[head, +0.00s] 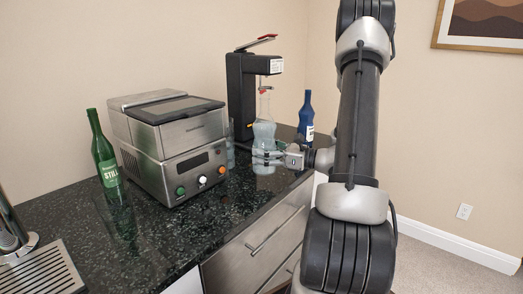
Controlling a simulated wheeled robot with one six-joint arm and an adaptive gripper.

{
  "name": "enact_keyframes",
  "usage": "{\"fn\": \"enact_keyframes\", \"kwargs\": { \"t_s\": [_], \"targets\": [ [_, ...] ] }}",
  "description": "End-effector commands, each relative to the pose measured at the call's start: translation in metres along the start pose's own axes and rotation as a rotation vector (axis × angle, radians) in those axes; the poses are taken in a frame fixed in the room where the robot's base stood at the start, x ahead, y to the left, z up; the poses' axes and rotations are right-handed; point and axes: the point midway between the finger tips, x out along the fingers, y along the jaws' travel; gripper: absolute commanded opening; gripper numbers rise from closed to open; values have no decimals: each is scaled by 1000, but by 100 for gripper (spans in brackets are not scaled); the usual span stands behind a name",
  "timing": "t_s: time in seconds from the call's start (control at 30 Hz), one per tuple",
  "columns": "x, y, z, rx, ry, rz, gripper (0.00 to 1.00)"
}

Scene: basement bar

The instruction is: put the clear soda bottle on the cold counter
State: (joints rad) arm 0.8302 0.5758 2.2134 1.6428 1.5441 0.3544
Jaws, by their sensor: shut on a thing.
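The clear soda bottle (264,133) stands upright below the head of a black machine with a red lever (241,88), toward the back right of the counter. My gripper (266,158) reaches in from the right and is shut on the bottle's lower part, its fingers hiding some of it. I cannot tell whether the bottle's base touches the counter. The dark speckled counter (165,235) has steel drawers (262,245) below its front edge. No surface is visibly marked as cold.
A steel appliance with knobs (190,158) stands left of the bottle. A green bottle (103,150) is at the far left, a blue bottle (306,112) behind my gripper. A tap with a drip tray (45,270) is at front left.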

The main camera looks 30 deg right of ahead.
Motion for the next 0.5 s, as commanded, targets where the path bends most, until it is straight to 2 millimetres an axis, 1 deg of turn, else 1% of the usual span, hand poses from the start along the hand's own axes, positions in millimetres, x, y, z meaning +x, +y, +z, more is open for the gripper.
{"fn": "enact_keyframes", "kwargs": {
  "t_s": [0.17, 0.33, 0.4, 0.5],
  "targets": [
    [0, -1, -15, 1, -2, 0, 0],
    [0, -1, -39, 1, -2, 0, 0],
    [0, 0, -44, 0, -2, 0, 0],
    [0, 0, -47, -3, -3, 0, 0]
  ]
}}
